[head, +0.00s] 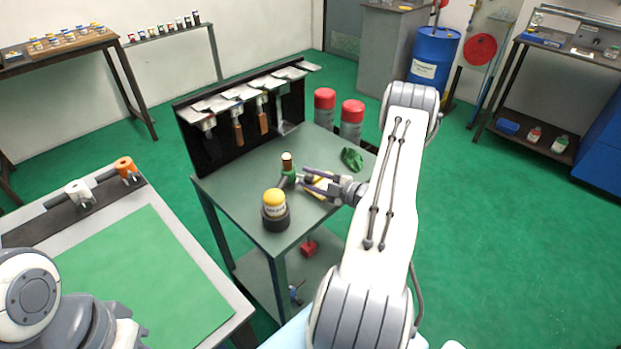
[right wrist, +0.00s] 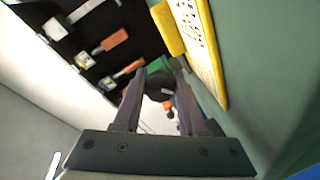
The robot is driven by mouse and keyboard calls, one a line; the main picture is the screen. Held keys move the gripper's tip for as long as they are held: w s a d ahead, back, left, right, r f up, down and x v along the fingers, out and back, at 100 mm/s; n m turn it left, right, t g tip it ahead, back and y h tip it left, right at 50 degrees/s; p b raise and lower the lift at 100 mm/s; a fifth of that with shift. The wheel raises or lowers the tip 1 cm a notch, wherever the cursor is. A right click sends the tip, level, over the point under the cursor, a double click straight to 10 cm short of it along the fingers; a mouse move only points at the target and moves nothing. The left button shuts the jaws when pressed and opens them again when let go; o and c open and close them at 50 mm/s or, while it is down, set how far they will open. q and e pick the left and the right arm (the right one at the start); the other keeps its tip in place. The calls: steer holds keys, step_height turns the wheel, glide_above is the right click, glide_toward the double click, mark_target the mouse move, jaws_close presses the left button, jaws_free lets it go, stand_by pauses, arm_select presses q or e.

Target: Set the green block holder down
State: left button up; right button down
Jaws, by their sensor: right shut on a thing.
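The green block holder (head: 287,180) is at the tips of my right gripper (head: 306,178), over the middle of the green-grey bench. A dark brown cylinder with a pale top (head: 287,160) stands up from it. In the right wrist view, green of the holder (right wrist: 156,68) shows beyond the fingers, with a dark rounded part between the fingertips of my right gripper (right wrist: 160,85). The gripper is shut on the holder. I cannot tell whether the holder touches the bench top.
A yellow-capped jar in a dark round base (head: 275,212) stands near the bench's front corner. A crumpled green cloth (head: 351,159) lies at the right. A black rack of tools (head: 240,120) lines the back edge.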

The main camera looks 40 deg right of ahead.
steer(key=shift+r, duration=0.1)
steer(key=shift+c, duration=2.3)
jaws_free()
steer(key=b+v, duration=0.1)
steer(key=v, duration=1.1)
